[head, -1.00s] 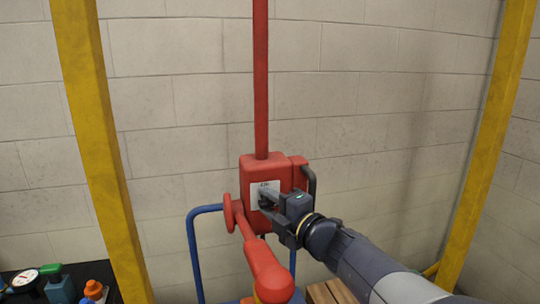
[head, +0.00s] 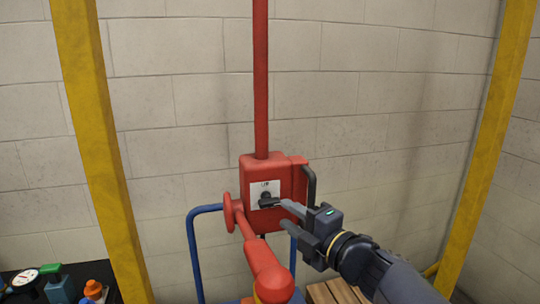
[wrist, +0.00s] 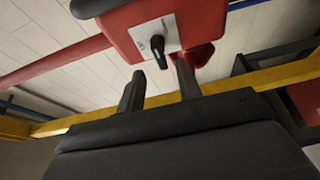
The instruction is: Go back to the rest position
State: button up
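My gripper (head: 289,215) is open and empty, just to the right of and in front of a red box on a red post. The red box (head: 250,190) carries a white plate (head: 258,186) with a black knob (head: 266,200). In the wrist view, the two fingers (wrist: 160,88) are spread apart, with the knob (wrist: 158,48) beyond them on the white plate. No contact between fingers and knob shows in the wrist view.
A red handwheel (head: 229,212), a black side handle (head: 311,188) and a blue tube frame (head: 193,250) surround the box. Yellow posts (head: 95,130) stand on both sides. A gauge (head: 24,278) and bottles sit at lower left. A wooden pallet (head: 330,292) lies below.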

aim_at(272, 204)
jog(key=shift+n, duration=0.3)
jog(key=x, duration=0.5)
jog(key=p+x, duration=0.1)
jog(key=x, duration=0.1)
jog(key=shift+w+a+r, duration=0.1)
jog(key=shift+w+r, duration=0.1)
jog(key=shift+r, duration=0.1)
jog(key=shift+s+r+n+g+h+p, duration=0.15)
jog(key=shift+n+g+h+p, duration=0.3)
jog(key=shift+n+p, duration=0.6)
jog(key=n+h, duration=0.1)
jog(key=n, duration=0.1)
jog(key=n+h+p, duration=0.1)
jog(key=n, duration=0.1)
jog(key=shift+f+g, duration=0.25)
jog(key=shift+f, duration=0.15)
